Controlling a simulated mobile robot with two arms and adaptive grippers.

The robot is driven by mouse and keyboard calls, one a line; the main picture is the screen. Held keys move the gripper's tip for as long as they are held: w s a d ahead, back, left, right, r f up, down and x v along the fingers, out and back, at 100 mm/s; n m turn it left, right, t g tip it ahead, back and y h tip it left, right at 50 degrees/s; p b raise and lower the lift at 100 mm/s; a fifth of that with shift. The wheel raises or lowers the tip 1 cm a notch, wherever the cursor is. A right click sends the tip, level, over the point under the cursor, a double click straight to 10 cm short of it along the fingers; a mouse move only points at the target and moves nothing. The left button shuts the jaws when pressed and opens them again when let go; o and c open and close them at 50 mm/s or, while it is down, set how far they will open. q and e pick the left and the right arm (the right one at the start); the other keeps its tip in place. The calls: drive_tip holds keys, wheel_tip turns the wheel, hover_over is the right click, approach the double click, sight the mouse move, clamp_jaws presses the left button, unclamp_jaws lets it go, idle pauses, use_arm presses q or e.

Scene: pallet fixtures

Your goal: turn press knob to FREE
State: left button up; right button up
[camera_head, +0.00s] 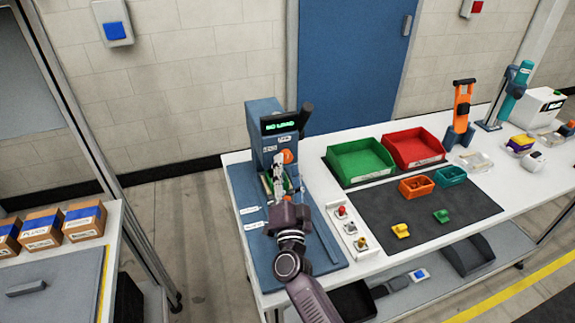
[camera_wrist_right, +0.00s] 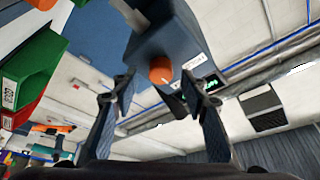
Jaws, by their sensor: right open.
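The blue press (camera_head: 262,130) stands at the left end of the white table, with a green display reading "NO LOAD". Its orange knob (camera_head: 287,156) is on the front, below the display. In the right wrist view the knob (camera_wrist_right: 160,70) appears between and beyond my fingertips, with a gap around it. I cannot read the knob's setting. My right gripper (camera_head: 274,185) is open and empty, in front of the press, just below the knob; its fingers also show in the wrist view (camera_wrist_right: 158,90). My left gripper is not in view.
A small switch panel (camera_head: 347,228) lies right of my arm. Green (camera_head: 360,160) and red (camera_head: 413,147) bins stand behind a dark mat (camera_head: 425,228) holding small parts. A black lever (camera_head: 306,115) sticks out at the press's upper right. Cartons stand on a left table.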

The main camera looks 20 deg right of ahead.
drive_tip(key=v, duration=1)
drive_tip(key=shift+s, duration=0.3)
drive_tip(key=shift+a+f, duration=0.1)
drive_tip(key=shift+f, duration=0.1)
